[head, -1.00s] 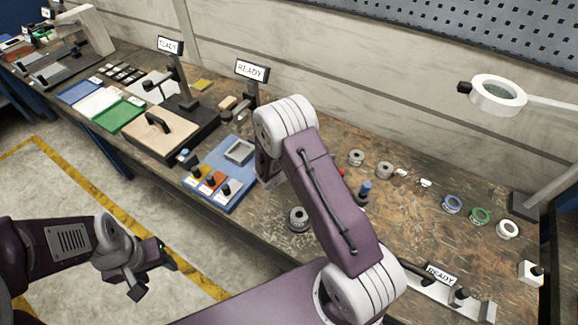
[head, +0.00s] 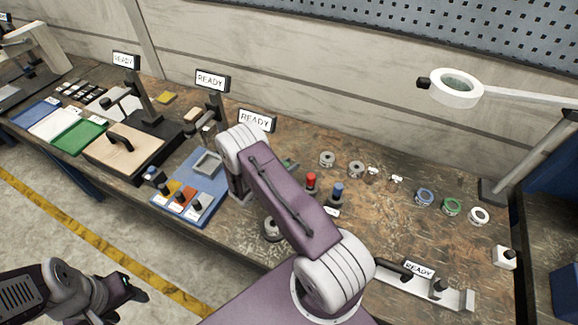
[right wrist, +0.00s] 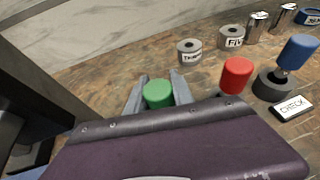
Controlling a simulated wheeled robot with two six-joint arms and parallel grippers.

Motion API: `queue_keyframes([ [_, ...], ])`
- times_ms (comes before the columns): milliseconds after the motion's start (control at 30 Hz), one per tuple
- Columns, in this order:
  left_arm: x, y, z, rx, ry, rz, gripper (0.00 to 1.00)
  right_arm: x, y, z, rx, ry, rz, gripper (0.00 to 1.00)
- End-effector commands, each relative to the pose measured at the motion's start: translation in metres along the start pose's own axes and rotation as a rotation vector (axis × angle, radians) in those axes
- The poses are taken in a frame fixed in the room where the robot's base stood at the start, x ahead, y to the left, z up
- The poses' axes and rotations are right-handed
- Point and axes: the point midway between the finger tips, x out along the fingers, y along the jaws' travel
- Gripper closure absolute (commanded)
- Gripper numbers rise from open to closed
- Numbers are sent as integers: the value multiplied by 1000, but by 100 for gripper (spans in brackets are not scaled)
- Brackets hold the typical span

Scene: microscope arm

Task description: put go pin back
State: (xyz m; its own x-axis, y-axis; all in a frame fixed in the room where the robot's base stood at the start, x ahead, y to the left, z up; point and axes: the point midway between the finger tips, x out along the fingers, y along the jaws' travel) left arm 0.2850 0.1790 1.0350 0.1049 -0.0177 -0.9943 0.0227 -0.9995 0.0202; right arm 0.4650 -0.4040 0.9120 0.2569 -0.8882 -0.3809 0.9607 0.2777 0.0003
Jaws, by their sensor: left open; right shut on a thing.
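A green pin (right wrist: 158,94) is between the fingers of my right gripper (right wrist: 158,92) in the right wrist view; its lower part is hidden by the gripper body. My right gripper is shut on it. A red pin (right wrist: 237,75) stands to its right, and a blue pin (right wrist: 297,52) stands upright in a dark round base beside a CHECK label (right wrist: 292,108). In the head view the red pin (head: 311,181) and blue pin (head: 338,193) stand right of my right arm, which largely hides that gripper. My left gripper (head: 132,287) is open and empty, low at left over the floor.
Grey rings (head: 327,159) and blue, green and white rings (head: 452,206) lie along the bench. A blue tray (head: 190,190) with coloured blocks is left of my right arm. READY signs (head: 257,120) stand behind. A magnifier lamp (head: 456,88) overhangs the right side.

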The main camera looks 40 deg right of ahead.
Motion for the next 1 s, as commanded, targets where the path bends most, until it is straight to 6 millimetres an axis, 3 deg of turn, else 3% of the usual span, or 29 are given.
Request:
queue_keyframes([
  [400,4,0,0,0,0,0,46,4,0,-11,1,-1,1,100],
  [433,3,0,0,0,0,0,46,4,0,-10,1,0,1,66],
  [500,2,0,0,0,0,0,46,4,0,-9,1,0,1,50],
  [833,-3,0,0,0,0,0,46,2,0,-4,1,-1,1,50],
  [1000,6,0,1,0,0,0,46,-29,2,-8,-1,0,7,50],
])
